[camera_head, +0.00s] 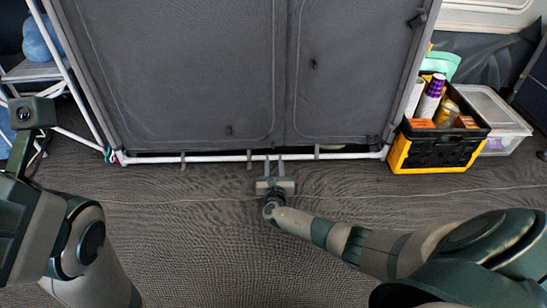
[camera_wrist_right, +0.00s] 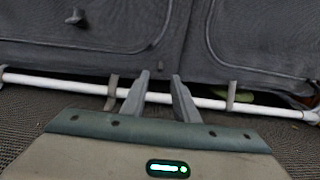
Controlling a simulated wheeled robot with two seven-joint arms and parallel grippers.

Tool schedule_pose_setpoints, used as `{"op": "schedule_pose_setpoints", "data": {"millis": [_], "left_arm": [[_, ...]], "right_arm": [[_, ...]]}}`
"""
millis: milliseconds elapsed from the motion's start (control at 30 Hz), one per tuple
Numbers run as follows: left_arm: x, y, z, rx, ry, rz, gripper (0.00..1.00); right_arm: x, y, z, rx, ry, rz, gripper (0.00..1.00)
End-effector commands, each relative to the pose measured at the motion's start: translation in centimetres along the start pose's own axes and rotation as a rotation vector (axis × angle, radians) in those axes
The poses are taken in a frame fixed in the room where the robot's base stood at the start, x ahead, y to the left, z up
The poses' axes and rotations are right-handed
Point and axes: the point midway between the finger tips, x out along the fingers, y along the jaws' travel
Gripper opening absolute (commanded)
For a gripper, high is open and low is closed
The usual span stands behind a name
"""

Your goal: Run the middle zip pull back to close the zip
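A grey fabric cabinet front (camera_head: 180,70) stands ahead, with curved zip seams around two panels. A small dark tab (camera_head: 228,130), perhaps a zip pull, hangs low on the left panel. Another small dark tab (camera_head: 314,64) sits higher on the right panel. In the right wrist view a dark tab (camera_wrist_right: 76,16) shows at upper left, and a smaller nub (camera_wrist_right: 158,42) lies just above the fingers. I cannot tell which is the middle pull. My right gripper (camera_head: 274,158) is open and empty, at the white bottom rail, its fingers (camera_wrist_right: 160,76) pointing at the fabric. My left fingers are out of view.
The white bottom rail (camera_head: 210,158) runs across in front, with grey straps (camera_head: 249,155) around it. A black and yellow crate (camera_head: 430,155) of bottles and a clear lidded box (camera_head: 500,110) stand at right. A shelf stands at far left. The carpet in front is clear.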

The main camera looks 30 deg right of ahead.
Motion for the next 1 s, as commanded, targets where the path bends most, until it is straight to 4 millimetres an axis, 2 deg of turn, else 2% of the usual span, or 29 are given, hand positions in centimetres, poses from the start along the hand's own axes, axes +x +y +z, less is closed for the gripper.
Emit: {"op": "schedule_pose_setpoints", "data": {"millis": [100,300,500,767,800,900,1000], "left_arm": [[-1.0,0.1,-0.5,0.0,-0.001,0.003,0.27],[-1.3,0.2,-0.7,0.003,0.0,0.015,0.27],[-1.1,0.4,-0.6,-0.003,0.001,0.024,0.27],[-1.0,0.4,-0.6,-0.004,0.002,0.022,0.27],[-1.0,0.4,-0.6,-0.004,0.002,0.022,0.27],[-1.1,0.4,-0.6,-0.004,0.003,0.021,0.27],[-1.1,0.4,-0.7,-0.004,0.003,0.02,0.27]], "right_arm": [[2.1,0.0,-0.4,0.001,-0.002,-0.001,0.27],[4.3,0.0,-0.2,0.0,-0.001,-0.001,0.27],[5.2,0.0,0.0,0.0,0.0,0.0,0.27],[5.2,0.0,0.0,0.0,0.0,0.0,0.27],[5.2,0.0,0.0,0.0,0.0,0.0,0.23],[5.2,0.0,0.0,0.0,0.0,0.0,0.0],[5.2,0.0,0.0,0.0,0.0,0.0,0.0]]}}
